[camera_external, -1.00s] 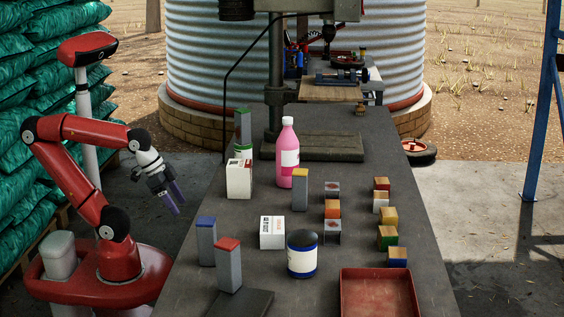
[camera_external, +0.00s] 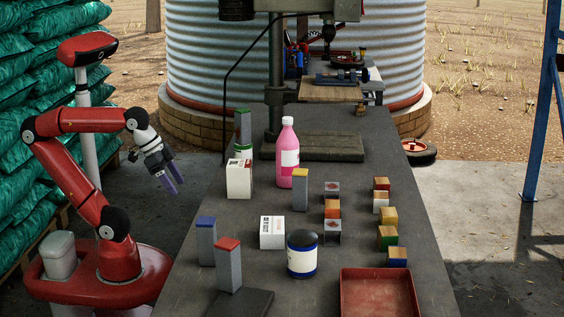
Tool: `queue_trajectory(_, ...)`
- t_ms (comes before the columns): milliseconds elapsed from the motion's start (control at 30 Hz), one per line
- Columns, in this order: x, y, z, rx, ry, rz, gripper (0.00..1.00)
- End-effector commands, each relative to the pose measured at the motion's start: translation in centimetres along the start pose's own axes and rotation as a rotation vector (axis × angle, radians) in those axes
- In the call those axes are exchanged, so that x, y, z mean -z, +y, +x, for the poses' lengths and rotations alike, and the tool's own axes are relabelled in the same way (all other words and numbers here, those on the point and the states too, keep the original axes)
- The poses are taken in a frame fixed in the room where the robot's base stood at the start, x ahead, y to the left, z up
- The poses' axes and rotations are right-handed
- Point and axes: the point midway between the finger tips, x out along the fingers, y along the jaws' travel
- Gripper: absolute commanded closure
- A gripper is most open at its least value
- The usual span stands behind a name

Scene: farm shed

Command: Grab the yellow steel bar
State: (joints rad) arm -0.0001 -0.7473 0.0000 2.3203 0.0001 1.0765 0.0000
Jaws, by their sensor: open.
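The yellow steel bar (camera_external: 300,191) is a grey upright block with a yellow top. It stands on the dark bench near its middle, just right of the pink bottle. My gripper (camera_external: 176,187) is at the left, off the bench's left edge, pointing down and slightly right. Its two purple fingers are apart and nothing shows between them. It is well to the left of the yellow bar, with a white box and the pink bottle between them in the picture.
Other bars have green (camera_external: 243,128), blue (camera_external: 206,240) and red (camera_external: 228,265) tops. The pink bottle (camera_external: 287,158), white boxes (camera_external: 239,179) (camera_external: 272,232) and a dark-lidded jar (camera_external: 302,256) stand nearby. Several small cubes and a red tray (camera_external: 378,273) are at right.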

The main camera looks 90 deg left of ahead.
Motion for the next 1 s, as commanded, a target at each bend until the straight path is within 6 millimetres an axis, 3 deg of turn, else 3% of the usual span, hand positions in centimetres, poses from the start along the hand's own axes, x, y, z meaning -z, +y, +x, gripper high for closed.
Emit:
queue_trajectory(33,1.6,0.0,-2.6,0.0,0.01,0.0,0.37)
queue_trajectory(100,3.3,0.0,-5.8,0.0,0.007,0.0,0.37)
queue_trajectory(267,6.8,0.0,-12.2,0.0,0.003,0.0,0.37)
queue_trajectory(300,8.0,0.1,-12.4,0.003,-0.008,0.003,0.37)
queue_trajectory(533,18.0,0.7,-10.4,0.017,-0.041,0.037,0.37)
queue_trajectory(700,25.4,0.9,-6.9,0.01,-0.065,0.059,0.37)
queue_trajectory(800,28.6,0.9,-4.8,0.002,-0.074,0.067,0.37)
queue_trajectory(1000,32.4,0.6,-1.3,-0.012,-0.085,0.072,0.37)
